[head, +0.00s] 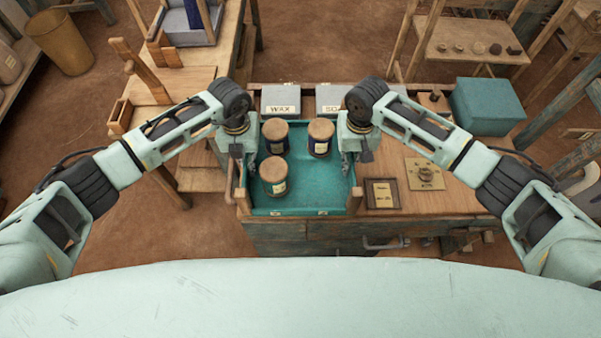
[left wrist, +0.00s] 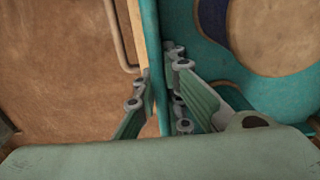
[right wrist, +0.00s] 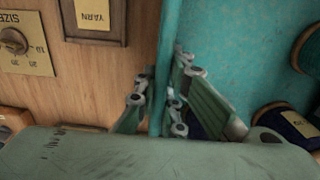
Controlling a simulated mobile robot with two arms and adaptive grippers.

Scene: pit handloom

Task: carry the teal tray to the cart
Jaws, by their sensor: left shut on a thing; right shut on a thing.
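My right gripper (head: 352,158) is shut on the right wall, which also shows in the right wrist view (right wrist: 169,45). The tray looks level over the left end of a wooden bench (head: 450,200); I cannot tell whether it touches. I cannot identify the cart for certain.
Grey boxes marked WAX (head: 281,101) and partly hidden lettering stand behind the tray. A teal box (head: 487,106), a dial plate (head: 425,174) and a framed YARN label (head: 381,194) are right. A wooden frame (head: 165,85) stands left. Brown floor (head: 120,225) is open at lower left.

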